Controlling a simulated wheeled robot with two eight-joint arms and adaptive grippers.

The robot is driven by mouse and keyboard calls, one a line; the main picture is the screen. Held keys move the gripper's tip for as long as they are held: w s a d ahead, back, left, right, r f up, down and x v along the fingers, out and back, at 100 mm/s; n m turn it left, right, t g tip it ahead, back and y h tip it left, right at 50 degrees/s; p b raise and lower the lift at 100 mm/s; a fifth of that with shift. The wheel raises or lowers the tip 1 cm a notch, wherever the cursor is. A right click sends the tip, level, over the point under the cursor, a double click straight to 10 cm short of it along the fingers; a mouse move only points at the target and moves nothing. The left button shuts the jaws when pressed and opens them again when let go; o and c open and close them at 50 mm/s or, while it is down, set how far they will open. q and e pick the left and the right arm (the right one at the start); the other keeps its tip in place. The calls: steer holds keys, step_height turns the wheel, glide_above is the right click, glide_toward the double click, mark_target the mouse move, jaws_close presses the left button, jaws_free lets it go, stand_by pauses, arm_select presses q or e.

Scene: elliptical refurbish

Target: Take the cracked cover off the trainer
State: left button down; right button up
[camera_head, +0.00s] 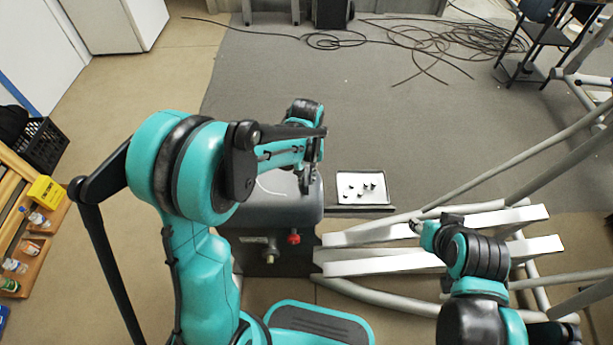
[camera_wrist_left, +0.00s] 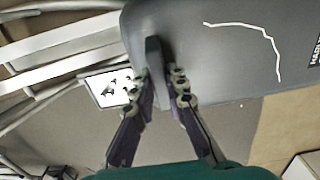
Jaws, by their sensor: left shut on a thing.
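The dark grey cover (camera_head: 300,212) sits on the trainer's housing at the picture's centre, partly hidden behind my left arm. A thin white crack line runs over the cover (camera_wrist_left: 235,60) in the left wrist view. My left gripper (camera_head: 309,182) is above the cover's right part, pointing down. In the left wrist view its fingers (camera_wrist_left: 163,78) are shut on an upright dark tab (camera_wrist_left: 153,58) at the cover's edge. The trainer's base has a red knob (camera_head: 294,238). My right gripper (camera_head: 418,228) is over the white rails, small and partly hidden by its arm.
A white tray (camera_head: 345,199) with several small black parts lies right of the cover. White rails (camera_head: 380,266) and grey tubes extend to the right. Cables (camera_head: 430,45) lie on the mat behind. A wooden shelf (camera_head: 40,245) with bottles and a yellow box stands left.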

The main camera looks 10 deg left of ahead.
arm_select(q)
steer(key=shift+r+p, duration=2.1)
steer(key=shift+r, duration=1)
steer(key=shift+f, duration=0.1)
